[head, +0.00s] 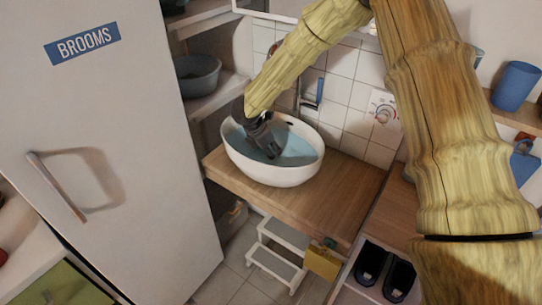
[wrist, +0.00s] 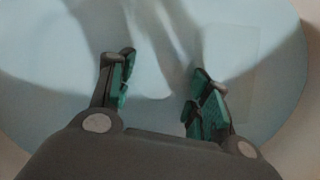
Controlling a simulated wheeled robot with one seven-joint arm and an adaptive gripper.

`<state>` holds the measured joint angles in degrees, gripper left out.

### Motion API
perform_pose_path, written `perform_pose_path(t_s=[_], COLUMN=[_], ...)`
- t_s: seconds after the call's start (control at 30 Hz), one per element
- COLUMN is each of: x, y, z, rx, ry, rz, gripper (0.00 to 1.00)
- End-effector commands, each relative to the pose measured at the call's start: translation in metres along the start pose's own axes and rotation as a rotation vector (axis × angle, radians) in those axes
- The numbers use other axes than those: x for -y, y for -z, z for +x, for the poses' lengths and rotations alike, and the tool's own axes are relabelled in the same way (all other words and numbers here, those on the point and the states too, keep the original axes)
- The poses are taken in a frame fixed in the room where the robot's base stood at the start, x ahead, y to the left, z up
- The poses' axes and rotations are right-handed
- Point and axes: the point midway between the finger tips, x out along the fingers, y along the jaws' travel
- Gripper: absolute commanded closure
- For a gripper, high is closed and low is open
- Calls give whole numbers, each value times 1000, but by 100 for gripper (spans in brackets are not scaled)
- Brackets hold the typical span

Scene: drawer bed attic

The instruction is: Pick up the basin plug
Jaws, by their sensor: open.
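The white oval basin (head: 290,176) stands on a wooden counter and holds bluish water. My gripper (head: 270,151) reaches down into the basin from the upper left. In the wrist view, my gripper (wrist: 160,92) is open, with its green-padded fingers apart and nothing visible between them. Below the fingers, the pale blue basin interior (wrist: 60,60) fills most of the wrist view, with blurred light and dark streaks. I cannot make out the basin plug in either view; the gripper or the water may hide it.
The wooden counter (head: 325,205) has bare room right of the basin. A tall white door marked BROOMS (head: 150,150) stands at left. Shelves with a grey bowl (head: 197,77) are behind. A white step stool (head: 275,262) and dark shoes (head: 385,272) are below.

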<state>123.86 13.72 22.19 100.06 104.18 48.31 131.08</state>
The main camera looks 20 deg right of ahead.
Motion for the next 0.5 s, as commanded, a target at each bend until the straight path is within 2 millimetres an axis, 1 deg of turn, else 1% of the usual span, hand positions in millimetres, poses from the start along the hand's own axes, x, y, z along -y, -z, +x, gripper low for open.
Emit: perform_pose_path(t_s=[0.07,0.23,0.27,0.3,0.37,0.5], x=[0,0,0,0,0,0], y=[0,0,0,0,0,0], z=[3,4,4,4,4,4], rx=[0,0,0,0,0,0], ry=[0,0,0,0,0,0], rz=[0,1,1,1,1,1], gripper=[52,52,54,61,72,97])
